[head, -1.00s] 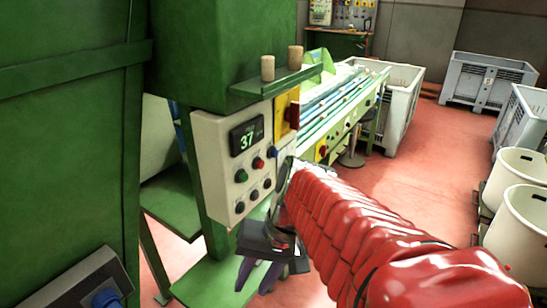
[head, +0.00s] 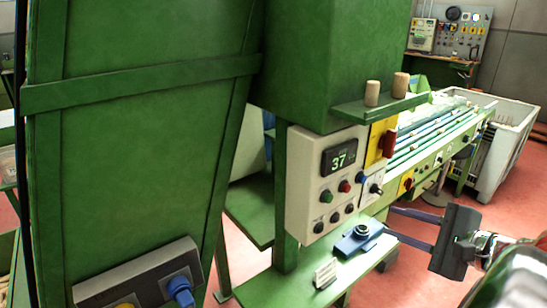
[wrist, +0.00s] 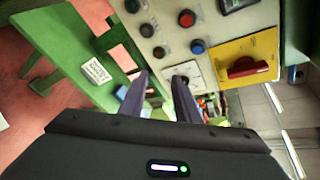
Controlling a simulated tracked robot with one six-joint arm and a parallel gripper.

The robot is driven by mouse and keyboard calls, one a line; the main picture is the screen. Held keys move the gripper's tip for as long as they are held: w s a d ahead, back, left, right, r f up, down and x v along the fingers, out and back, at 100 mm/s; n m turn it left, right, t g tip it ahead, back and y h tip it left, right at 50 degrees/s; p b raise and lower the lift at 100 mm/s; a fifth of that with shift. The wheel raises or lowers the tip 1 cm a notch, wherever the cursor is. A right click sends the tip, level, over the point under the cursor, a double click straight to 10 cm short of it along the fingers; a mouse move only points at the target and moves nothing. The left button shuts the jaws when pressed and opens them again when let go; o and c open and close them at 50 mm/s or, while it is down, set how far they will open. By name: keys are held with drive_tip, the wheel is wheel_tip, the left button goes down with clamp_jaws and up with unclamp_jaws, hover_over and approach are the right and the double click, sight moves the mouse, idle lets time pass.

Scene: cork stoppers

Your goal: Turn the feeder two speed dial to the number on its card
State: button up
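A cream control panel (head: 325,190) hangs under the green cabinet, with a display (head: 339,156) reading 37 and several coloured buttons. A black knob on a pale scale plate (head: 375,188) sits at its right side; its setting is too small to read. In the wrist view the plate (wrist: 190,76) is partly behind a finger. A small card (head: 325,273) stands on the green shelf; it shows printed lines in the wrist view (wrist: 97,70), not legible. My gripper (head: 389,220) is open and empty, right of and below the panel, fingers apart. I cannot tell which control is feeder two's.
A blue fixture with a black ring (head: 358,238) sits on the shelf near my fingers. A grey box with a blue knob (head: 180,290) is at lower left. A yellow plate with a red switch (head: 388,145) adjoins the panel. Two corks (head: 372,93) stand on the ledge above.

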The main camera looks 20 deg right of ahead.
sight(381, 192)
drive_tip(key=d+m, duration=0.1)
drive_tip(key=s+d+r+t+h, duration=0.1)
drive_tip(key=d, duration=0.1)
drive_tip(key=d+r+m+h, duration=0.1)
drive_tip(key=d, duration=0.1)
drive_tip(key=shift+s+r+m+t, duration=0.1)
drive_tip(key=shift+s+m+t, duration=0.2)
drive_tip(key=shift+t, duration=0.1)
drive_tip(key=shift+x, duration=7)
drive_tip(key=shift+s, duration=0.1)
drive_tip(key=shift+c, duration=0.6)
drive_tip(key=shift+d, duration=0.1)
drive_tip(key=c, duration=0.6)
